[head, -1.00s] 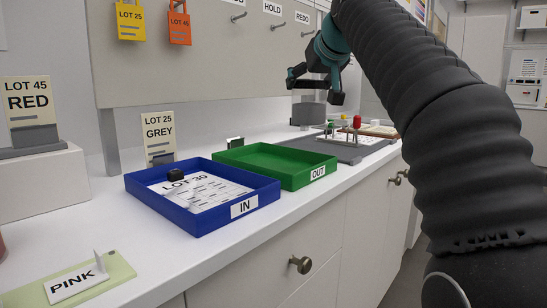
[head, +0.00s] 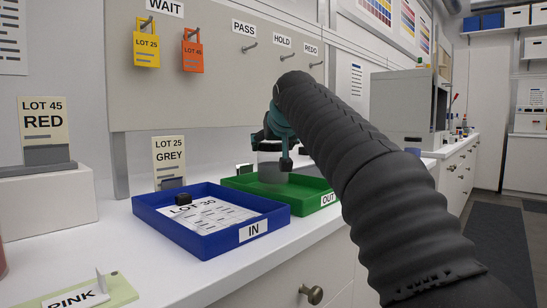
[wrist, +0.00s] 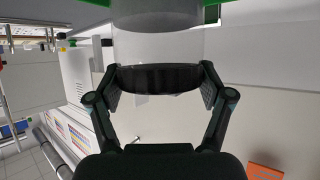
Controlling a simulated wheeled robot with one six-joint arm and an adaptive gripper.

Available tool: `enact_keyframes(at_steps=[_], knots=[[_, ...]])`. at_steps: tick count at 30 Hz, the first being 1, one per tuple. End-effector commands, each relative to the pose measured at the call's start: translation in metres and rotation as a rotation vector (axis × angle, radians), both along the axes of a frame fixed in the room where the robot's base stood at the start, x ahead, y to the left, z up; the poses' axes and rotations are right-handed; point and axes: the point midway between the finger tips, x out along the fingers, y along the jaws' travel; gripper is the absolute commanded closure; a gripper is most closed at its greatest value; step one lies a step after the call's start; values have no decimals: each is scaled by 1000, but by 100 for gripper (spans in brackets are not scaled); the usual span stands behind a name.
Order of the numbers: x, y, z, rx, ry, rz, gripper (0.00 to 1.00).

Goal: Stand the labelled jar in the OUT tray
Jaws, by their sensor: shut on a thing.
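The green OUT tray (head: 304,204) stands on the counter, just behind the blue IN tray (head: 187,252). My gripper (head: 271,150) is over the OUT tray and shut on a jar (head: 270,170) with grey contents. In the wrist view the fingers (wrist: 161,88) close on the sides of its black lid (wrist: 160,79), and the clear body (wrist: 158,48) extends away from the gripper. The jar looks upright, inside the OUT tray's outline. I cannot tell whether its base touches the tray floor. No label shows on the jar.
The IN tray holds a LOT 30 sheet (head: 212,215) and a small black object (head: 183,198). A LOT 25 GREY card (head: 169,158) stands behind it. A pegboard (head: 200,90) with hanging tags rises behind the trays. The OUT tray's visible floor looks bare.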

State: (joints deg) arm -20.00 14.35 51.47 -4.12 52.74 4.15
Motion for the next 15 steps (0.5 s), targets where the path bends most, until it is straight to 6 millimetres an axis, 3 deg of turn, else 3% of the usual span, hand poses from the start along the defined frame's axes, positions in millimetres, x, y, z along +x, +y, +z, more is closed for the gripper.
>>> enact_keyframes(at_steps=[3, 15], knots=[[-1, -1, -17, 0, -1, 0, 64], [0, -1, -22, 1, -2, 0, 64]])
